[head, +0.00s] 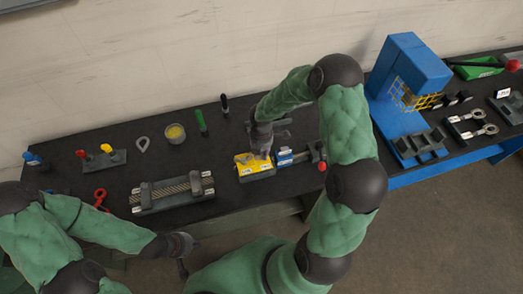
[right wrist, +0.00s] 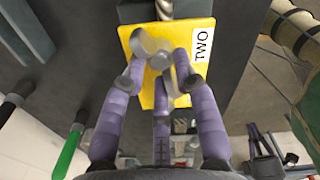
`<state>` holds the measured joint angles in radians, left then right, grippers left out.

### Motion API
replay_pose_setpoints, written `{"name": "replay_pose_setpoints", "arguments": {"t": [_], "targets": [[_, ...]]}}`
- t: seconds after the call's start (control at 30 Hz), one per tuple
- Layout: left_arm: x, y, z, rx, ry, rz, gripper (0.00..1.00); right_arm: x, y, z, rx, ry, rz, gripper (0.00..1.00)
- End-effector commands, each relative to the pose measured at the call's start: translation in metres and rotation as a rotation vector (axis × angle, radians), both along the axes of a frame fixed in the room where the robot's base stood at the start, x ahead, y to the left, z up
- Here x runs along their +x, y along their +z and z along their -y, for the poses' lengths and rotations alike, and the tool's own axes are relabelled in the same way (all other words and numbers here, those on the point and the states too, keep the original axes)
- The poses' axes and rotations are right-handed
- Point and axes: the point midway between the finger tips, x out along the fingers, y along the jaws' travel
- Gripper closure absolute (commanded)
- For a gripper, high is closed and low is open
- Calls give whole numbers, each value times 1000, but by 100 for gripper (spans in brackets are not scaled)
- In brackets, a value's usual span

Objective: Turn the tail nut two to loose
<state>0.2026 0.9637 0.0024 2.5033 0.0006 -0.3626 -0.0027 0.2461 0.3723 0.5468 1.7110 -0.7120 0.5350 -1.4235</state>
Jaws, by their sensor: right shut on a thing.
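A yellow block (head: 247,163) sits near the front middle of the dark bench. In the right wrist view the yellow block (right wrist: 182,32) carries a white label reading TWO (right wrist: 202,44). A grey winged nut (right wrist: 146,43) stands on the yellow face, with a round hub at its middle. My right gripper (right wrist: 159,72) reaches the nut from above, its purple fingers closed around it on both sides. In the head view the right gripper (head: 261,156) covers the nut. My left gripper (head: 182,258) hangs in front of the bench, apart from everything; its jaw opening is unclear.
A blue block (head: 285,157) and a red-knobbed part (head: 322,166) lie right of the yellow block. A chain fixture (head: 172,194) stands to the left. A bowl (head: 175,133) and a green-handled tool (head: 201,123) are behind. A blue machine (head: 412,65) stands right.

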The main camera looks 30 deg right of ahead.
Motion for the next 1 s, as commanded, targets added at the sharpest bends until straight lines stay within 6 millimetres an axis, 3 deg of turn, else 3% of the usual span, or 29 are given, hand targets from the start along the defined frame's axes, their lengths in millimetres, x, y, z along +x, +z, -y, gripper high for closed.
{"name": "replay_pose_setpoints", "arguments": {"t": [0.6,0.63,0.67,1.0], "targets": [[0,2,0,0,0,0,100,-3,-4,-3,5,48,-5,100],[0,2,0,0,0,0,100,-3,-4,-3,5,48,-5,68],[0,2,0,0,0,0,100,-3,-4,-3,5,48,-5,59],[0,2,0,0,0,0,100,-1,-2,-2,3,43,-2,59]]}}
